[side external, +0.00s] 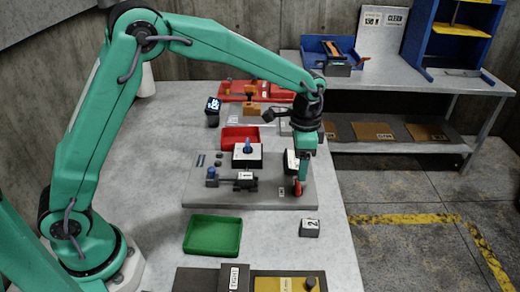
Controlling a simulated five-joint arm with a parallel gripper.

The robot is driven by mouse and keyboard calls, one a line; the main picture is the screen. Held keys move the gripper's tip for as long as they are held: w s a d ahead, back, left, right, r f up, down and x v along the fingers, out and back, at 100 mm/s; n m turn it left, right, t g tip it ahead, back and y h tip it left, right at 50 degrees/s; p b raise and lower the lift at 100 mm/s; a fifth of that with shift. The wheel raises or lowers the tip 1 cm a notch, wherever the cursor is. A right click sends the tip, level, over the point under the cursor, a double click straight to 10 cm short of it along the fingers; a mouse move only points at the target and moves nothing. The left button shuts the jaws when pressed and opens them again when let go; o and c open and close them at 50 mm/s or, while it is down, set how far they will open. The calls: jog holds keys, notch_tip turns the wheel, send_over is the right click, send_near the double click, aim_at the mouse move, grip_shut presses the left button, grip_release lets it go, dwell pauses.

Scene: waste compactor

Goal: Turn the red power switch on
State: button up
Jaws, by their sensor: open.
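A small red part (297,188), which looks like the red power switch, shows at the right edge of the grey base plate (232,195). My gripper (301,176) points down right at it and partly covers it. I cannot tell whether they touch or which way the switch is set. The gripper is open, though the gap between its fingers is hard to see here. A white-faced block (290,161) stands just left of the gripper, partly hidden by it.
A green tray (213,236) and a block labelled 2 (309,228) lie in front. The table's right edge is close to the gripper.

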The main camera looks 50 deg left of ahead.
aim_at(298, 184)
jog(key=shift+f, duration=3.6)
jog(key=c, duration=1)
